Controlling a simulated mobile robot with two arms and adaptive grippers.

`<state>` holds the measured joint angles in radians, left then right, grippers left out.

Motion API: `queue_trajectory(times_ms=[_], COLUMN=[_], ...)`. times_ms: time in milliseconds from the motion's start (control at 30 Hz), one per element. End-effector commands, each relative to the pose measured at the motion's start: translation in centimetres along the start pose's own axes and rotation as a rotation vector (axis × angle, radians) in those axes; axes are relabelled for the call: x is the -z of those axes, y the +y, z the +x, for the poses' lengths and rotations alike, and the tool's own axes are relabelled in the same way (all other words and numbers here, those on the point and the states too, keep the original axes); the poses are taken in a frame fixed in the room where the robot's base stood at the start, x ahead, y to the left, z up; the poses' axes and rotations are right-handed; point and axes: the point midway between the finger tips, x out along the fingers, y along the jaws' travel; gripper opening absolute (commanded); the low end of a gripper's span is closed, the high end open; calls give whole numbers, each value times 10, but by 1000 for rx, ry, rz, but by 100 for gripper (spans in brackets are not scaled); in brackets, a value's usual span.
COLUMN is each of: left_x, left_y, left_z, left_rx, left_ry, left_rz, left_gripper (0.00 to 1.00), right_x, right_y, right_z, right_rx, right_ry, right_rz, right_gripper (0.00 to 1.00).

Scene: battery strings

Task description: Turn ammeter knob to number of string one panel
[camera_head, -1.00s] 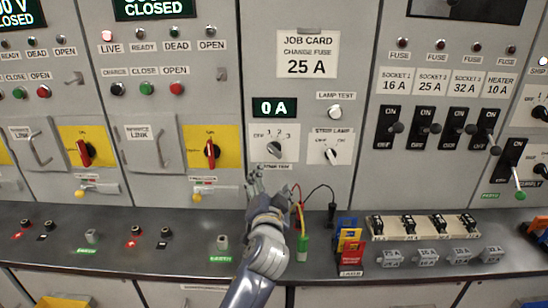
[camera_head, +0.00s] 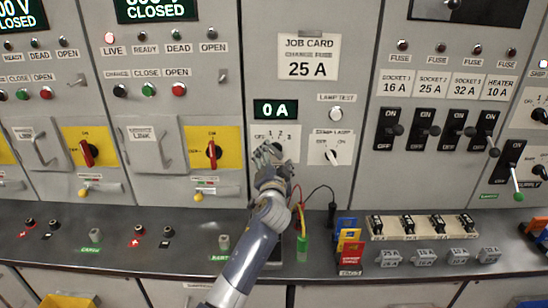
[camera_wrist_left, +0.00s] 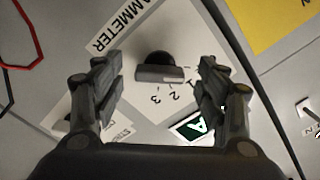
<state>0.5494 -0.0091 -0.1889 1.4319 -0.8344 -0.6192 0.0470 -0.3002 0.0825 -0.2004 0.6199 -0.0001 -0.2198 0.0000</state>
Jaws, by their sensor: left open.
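The ammeter knob (camera_wrist_left: 159,68) is a dark round knob with a grey bar grip on a white plate (camera_wrist_left: 195,50) marked AMMETER, with 1, 2 and 3 visible. My left gripper (camera_wrist_left: 160,80) is open, with one finger on each side of the knob, apart from it. In the head view my left gripper (camera_head: 268,154) is in front of the knob and hides most of it, so its pointing direction is unclear there. The ammeter display (camera_head: 276,109) reads 0 A. The string panels (camera_head: 162,60) with red rotary handles stand to the left. My right gripper is not in view.
The strip lamp switch (camera_head: 331,156) is just right of the ammeter plate, with the lamp test button (camera_head: 336,114) above it. Red and black leads (camera_head: 318,190) hang below. A dark counter (camera_head: 130,258) with terminals and fuses runs along the front.

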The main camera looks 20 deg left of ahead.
Motion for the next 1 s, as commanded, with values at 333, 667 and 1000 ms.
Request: queue_trajectory(times_ms=[333,667,1000], left_x=[0,0,0], left_y=[0,0,-1], left_z=[5,5,5], left_rx=[0,0,0], left_ry=[0,0,-1], left_rz=[1,1,60], left_gripper=[67,22,22], right_x=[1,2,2], right_y=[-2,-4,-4], right_z=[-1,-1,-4], right_rx=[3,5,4], right_ry=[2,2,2], right_rz=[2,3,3], right_gripper=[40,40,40])
